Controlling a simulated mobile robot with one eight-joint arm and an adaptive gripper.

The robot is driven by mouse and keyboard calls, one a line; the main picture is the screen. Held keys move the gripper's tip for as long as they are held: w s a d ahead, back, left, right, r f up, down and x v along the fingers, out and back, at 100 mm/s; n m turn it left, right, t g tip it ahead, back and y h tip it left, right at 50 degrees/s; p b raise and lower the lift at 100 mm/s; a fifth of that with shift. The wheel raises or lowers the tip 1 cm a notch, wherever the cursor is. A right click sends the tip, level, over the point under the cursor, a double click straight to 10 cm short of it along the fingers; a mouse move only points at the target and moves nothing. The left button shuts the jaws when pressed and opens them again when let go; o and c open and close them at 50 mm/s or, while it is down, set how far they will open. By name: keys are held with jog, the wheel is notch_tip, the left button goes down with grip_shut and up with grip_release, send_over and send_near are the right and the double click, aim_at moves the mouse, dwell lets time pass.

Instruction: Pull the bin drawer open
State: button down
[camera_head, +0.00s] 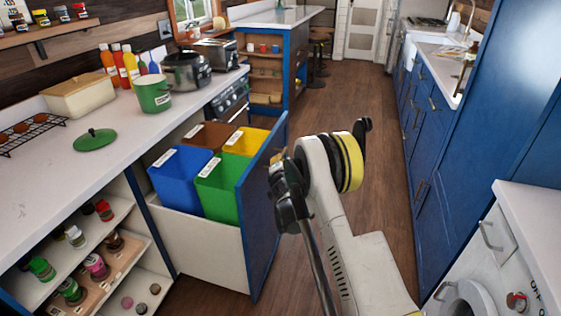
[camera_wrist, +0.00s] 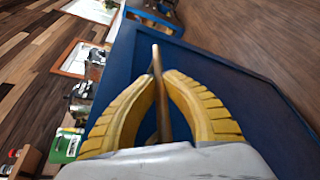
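The bin drawer (camera_head: 262,215) stands pulled out from under the left counter, its blue front panel facing the aisle. Inside it are a blue bin (camera_head: 181,183), a green bin (camera_head: 217,190), a yellow bin (camera_head: 246,141) and a brown bin (camera_head: 209,136). In the wrist view the drawer's blue front (camera_wrist: 235,95) fills much of the picture. The bar handle (camera_wrist: 157,62) runs between the yellow fingers of my gripper (camera_wrist: 161,78), which are closed in around it. In the head view my wrist hides most of the fingers and the handle.
The left counter (camera_head: 125,135) carries a green pot (camera_head: 152,93), a green lid (camera_head: 95,139) and a cream box (camera_head: 78,94). Open shelves with jars lie left of the drawer. A white washing machine (camera_head: 495,255) stands at the lower right. The wooden floor (camera_head: 382,150) between the counters is clear.

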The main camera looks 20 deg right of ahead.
jog(key=c, duration=1.4)
grip_release()
jog(key=shift+w+f, duration=0.1)
jog(key=shift+c, duration=0.2)
jog(key=v, duration=1.2)
